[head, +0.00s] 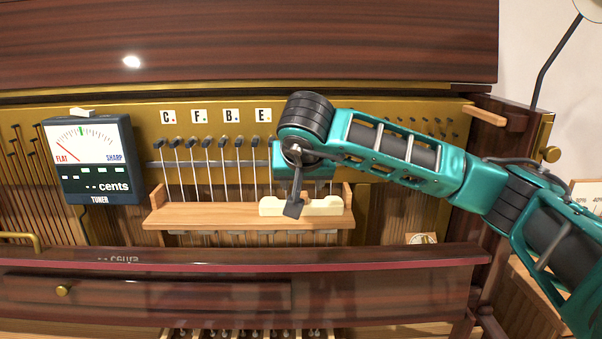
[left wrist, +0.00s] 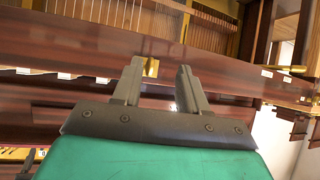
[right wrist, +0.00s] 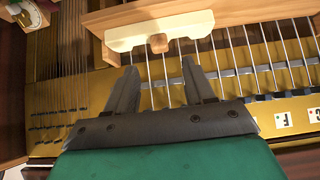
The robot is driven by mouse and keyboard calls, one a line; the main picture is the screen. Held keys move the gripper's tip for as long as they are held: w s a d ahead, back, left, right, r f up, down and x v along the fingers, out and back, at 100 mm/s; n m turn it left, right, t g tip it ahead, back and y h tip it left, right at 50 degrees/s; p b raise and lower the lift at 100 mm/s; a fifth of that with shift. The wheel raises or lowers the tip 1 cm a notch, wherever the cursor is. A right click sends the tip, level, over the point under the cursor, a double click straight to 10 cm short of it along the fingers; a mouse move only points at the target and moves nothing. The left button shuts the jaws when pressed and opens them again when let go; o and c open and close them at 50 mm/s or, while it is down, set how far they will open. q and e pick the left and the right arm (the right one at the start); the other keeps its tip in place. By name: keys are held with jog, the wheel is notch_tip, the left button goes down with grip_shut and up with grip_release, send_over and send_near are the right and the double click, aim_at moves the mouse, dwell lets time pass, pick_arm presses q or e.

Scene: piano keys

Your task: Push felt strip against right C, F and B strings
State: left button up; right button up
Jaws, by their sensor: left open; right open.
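Upright strings (head: 209,185) stand in pairs below cards marked C (head: 168,117), F (head: 199,116), B (head: 231,115) and E (head: 263,115). My right gripper (head: 293,207) points down before a cream block (head: 325,205). In the right wrist view it is open and empty (right wrist: 160,66), just short of the block's brown knob (right wrist: 158,43). My left gripper (left wrist: 157,68) is open and empty.
The cream block rests on a wooden shelf (head: 200,215) below the strings. A tuner (head: 92,160) hangs at left. A dark wooden rail (head: 200,258) crosses in front. In the left wrist view, a brass knob (left wrist: 151,67) shows near the left gripper's fingers.

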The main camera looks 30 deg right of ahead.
aim_at(302, 196)
jog(key=b+x, duration=0.3)
jog(key=x, duration=0.3)
jog(key=shift+d+f, duration=0.1)
jog(key=shift+f, duration=0.15)
jog(key=shift+w+d+f+b, duration=0.2)
jog(key=shift+w+f+b, duration=0.15)
jog(key=shift+w+f, duration=0.15)
jog(key=shift+w+d+f, duration=0.1)
jog(key=shift+w+f, duration=0.1)
jog(key=shift+w, duration=0.05)
pick_arm(q)
jog(key=shift+w+d+f+h, duration=0.1)
jog(key=shift+d+f+h, duration=0.2)
jog(key=shift+d+f, duration=0.5)
pick_arm(e)
jog(key=shift+c, duration=0.4)
pick_arm(q)
jog(key=shift+s+a+f, duration=0.15)
jog(key=shift+s+f, duration=0.1)
jog(key=shift+f, duration=0.05)
pick_arm(e)
jog(key=shift+f, duration=0.15)
jog(key=c, duration=0.7)
jog(key=shift+c, duration=0.2)
